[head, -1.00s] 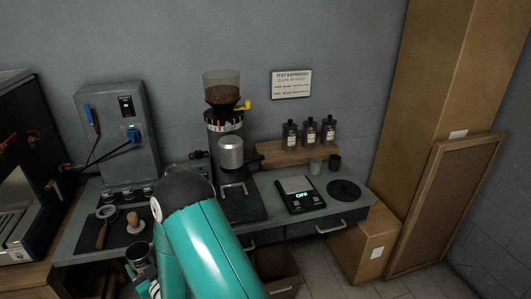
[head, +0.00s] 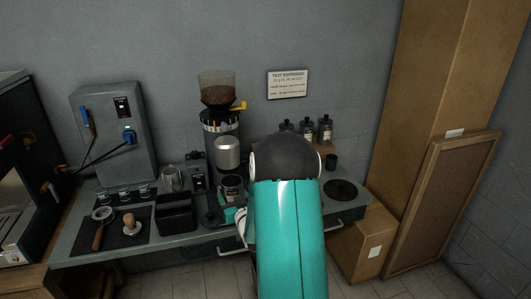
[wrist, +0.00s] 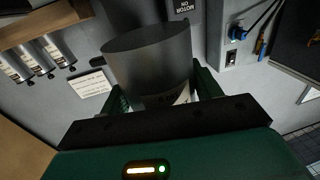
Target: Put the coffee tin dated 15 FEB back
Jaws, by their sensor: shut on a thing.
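My gripper (wrist: 160,95) is shut on a dark grey cylindrical tin (wrist: 148,55). Part of a pale label shows between the fingers, but no date is readable. In the head view the tin (head: 232,184) is held upright in front of the grinder's lower part, with my gripper (head: 236,212) around it. Three dark labelled tins (head: 325,130) stand in a row on the small wooden shelf at the back wall. They also show in the wrist view (wrist: 35,58), tilted by the camera. My arm hides most of the shelf.
The grinder (head: 220,130) stands behind the held tin. A dark open box (head: 176,213) and a metal jug (head: 172,178) are to its left. A sign (head: 287,84) hangs on the wall.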

